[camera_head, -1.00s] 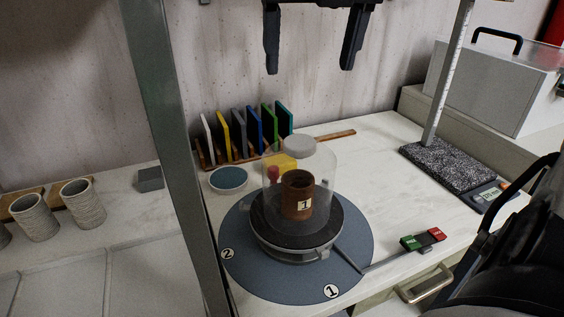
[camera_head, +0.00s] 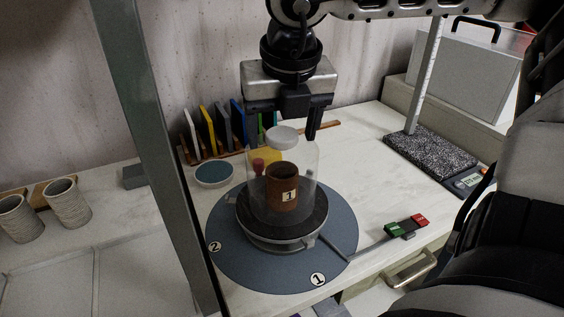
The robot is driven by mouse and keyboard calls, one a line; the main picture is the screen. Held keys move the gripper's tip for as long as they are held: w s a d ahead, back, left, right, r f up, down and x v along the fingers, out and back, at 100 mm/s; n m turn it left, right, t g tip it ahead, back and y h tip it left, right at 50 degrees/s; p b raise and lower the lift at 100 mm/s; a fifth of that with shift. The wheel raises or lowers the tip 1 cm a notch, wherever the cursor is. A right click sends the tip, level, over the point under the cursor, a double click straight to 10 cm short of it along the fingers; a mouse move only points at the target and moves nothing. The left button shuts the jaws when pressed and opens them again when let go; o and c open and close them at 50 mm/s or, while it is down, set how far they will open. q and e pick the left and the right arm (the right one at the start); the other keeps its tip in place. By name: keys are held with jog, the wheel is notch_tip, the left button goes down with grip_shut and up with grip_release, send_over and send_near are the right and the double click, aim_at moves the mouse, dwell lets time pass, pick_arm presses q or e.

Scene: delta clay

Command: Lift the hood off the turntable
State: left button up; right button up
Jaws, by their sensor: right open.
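The hood (camera_head: 308,168) is a clear cylinder with a pale round knob (camera_head: 283,136) on top. It stands upright on the black turntable (camera_head: 278,231). Through its wall I see a brown cup (camera_head: 282,195) with a label 1. My right gripper (camera_head: 284,130) is open and points down, with its body above the knob in the picture. Its right finger shows just right of the knob. I cannot tell whether either finger touches the hood. My left gripper is not in view.
The turntable stands on a blue round mat (camera_head: 235,265) marked 1 and 2. A rack of coloured slabs (camera_head: 207,127) and a blue-topped dish (camera_head: 213,174) are behind left. A green-and-red switch box (camera_head: 407,227) is right. A grey post (camera_head: 160,150) rises left.

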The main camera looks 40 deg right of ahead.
jog(key=c, duration=1.4)
